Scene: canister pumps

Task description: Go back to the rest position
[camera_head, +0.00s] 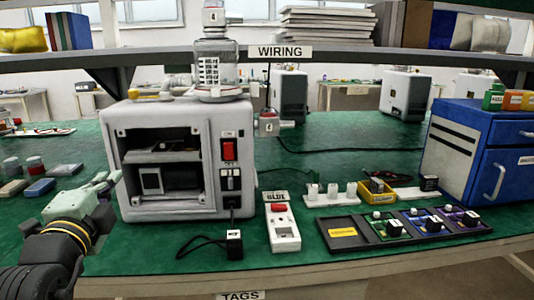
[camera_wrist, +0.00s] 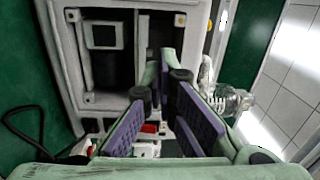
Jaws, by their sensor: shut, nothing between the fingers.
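My gripper (camera_head: 103,183) is at the left in the head view, pale green, its fingers pointing toward the front left of the grey pump housing (camera_head: 122,190). In the wrist view my gripper (camera_wrist: 163,82) has its purple-padded fingers converging, with nothing held between them. The open-fronted housing also shows behind the fingers in the wrist view (camera_wrist: 62,50). A clear canister (camera_head: 215,70) stands on top of the housing. A red switch (camera_head: 229,149) is on its right front panel. Whether the fingers touch the housing cannot be told.
A white box with a red button (camera_head: 283,232) and a dark tray (camera_head: 350,246) with small parts lie right of the housing. A blue drawer cabinet (camera_head: 455,160) stands at the right. A shelf (camera_head: 150,57) runs above. Small blocks (camera_head: 40,187) lie at the left.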

